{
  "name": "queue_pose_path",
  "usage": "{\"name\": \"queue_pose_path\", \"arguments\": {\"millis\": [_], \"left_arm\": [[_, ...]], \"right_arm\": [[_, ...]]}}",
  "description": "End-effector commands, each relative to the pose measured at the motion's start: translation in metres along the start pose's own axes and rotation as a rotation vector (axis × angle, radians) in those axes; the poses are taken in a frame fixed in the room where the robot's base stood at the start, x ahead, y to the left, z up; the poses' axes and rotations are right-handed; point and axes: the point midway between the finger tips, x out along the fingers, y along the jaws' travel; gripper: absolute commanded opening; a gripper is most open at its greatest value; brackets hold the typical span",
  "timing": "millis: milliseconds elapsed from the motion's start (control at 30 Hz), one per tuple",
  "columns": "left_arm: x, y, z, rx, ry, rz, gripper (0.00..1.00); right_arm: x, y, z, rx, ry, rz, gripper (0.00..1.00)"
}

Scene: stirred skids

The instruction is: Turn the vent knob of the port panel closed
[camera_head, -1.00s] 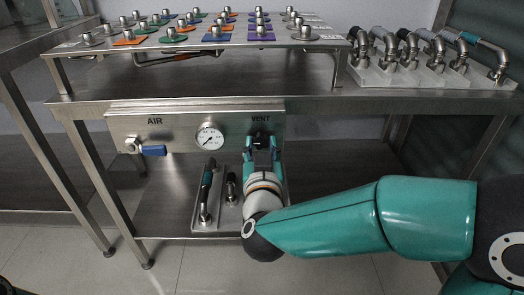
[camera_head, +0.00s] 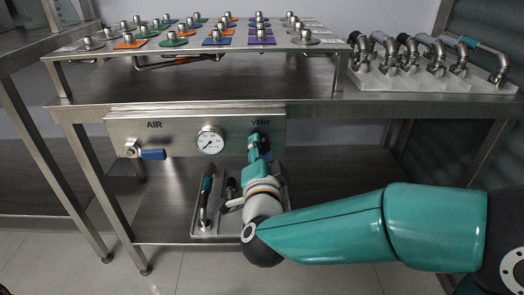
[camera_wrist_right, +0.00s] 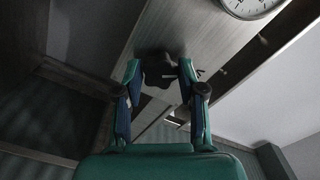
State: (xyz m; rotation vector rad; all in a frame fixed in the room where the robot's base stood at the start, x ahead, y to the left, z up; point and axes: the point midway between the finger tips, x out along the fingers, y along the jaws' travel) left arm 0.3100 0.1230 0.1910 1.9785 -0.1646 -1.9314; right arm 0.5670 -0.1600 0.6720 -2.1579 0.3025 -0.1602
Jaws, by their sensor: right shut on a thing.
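The port panel (camera_head: 183,122) is a steel plate under the front edge of the bench, marked AIR and VENT. The dark vent knob (camera_wrist_right: 160,70) sits between the fingers of my right gripper in the right wrist view. My right gripper (camera_head: 258,143) is shut on the knob below the VENT label and hides most of it in the head view. The gripper is turned nearly edge-on there. In the right wrist view its two teal fingers stand on either side of the knob. My left gripper is not in view.
A round gauge (camera_head: 210,140) and a blue-handled air valve (camera_head: 153,155) sit left of the knob. Below, a tray with upright handles (camera_head: 205,200) stands close beside my right wrist. A raised rack of fittings (camera_head: 200,43) and several hose couplings (camera_head: 430,70) are on the bench.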

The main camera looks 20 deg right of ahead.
Motion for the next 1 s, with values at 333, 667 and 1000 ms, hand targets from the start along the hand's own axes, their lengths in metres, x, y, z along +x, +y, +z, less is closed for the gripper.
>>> {"name": "queue_pose_path", "arguments": {"millis": [333, 667, 1000], "left_arm": [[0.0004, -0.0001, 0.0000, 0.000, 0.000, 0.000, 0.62], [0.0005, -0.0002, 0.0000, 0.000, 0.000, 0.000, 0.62], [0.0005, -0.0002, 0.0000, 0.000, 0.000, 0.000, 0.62]], "right_arm": [[-0.0011, 0.0050, 0.0024, 0.316, -0.003, 0.012, 0.05], [-0.0010, 0.0052, 0.0025, 0.533, -0.002, 0.013, 0.05], [-0.0009, 0.0054, 0.0026, 0.613, -0.001, 0.013, 0.05]]}}
